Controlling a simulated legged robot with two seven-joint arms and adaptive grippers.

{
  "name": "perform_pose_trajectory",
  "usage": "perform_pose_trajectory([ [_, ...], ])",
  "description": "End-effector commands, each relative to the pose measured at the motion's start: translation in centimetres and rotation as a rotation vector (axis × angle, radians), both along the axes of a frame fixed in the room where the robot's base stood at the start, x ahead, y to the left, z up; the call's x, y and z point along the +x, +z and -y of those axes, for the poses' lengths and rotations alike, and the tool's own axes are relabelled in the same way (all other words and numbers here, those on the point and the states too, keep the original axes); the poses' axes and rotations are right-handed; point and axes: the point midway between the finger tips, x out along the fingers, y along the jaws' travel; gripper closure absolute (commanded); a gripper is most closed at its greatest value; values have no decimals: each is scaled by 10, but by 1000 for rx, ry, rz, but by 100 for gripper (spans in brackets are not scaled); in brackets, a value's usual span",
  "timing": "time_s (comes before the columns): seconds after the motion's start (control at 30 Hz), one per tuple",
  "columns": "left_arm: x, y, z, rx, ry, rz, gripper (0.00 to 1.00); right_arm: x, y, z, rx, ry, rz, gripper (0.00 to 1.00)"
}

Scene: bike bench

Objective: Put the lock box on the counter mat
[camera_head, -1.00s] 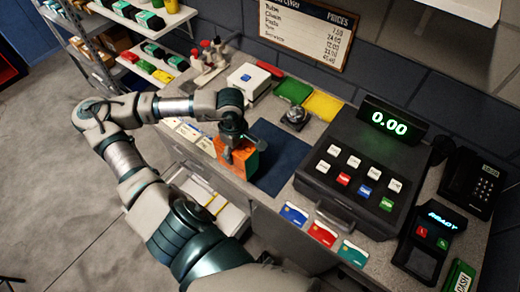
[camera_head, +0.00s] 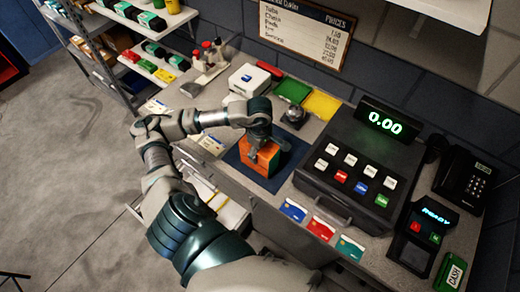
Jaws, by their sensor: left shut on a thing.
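The box overlaps the middle of the mat in the picture. I cannot tell whether its underside touches the mat. The gripper and wrist hide part of the box's top. My right gripper is not in view.
A black cash register (camera_head: 345,170) stands right of the mat. A silver bell (camera_head: 294,116), a white box (camera_head: 249,79) and green and yellow trays (camera_head: 322,104) sit behind. Several cards (camera_head: 321,228) lie along the front edge. An open drawer (camera_head: 232,217) is below.

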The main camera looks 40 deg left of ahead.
Motion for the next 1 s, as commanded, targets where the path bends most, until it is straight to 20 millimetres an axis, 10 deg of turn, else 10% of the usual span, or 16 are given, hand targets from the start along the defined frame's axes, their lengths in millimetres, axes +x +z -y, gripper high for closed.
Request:
perform_pose_trajectory([
  [0.2,0,-1,-2,-1,2,1,88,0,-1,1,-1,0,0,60],
  [0.23,0,-1,-2,-1,2,-1,22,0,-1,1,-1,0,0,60],
  [0.3,0,0,-1,0,1,-1,5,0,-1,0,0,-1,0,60],
  [0.73,1,6,3,3,1,2,4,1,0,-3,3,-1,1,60],
  [1.0,1,58,0,-1,1,5,4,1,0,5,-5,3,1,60],
])
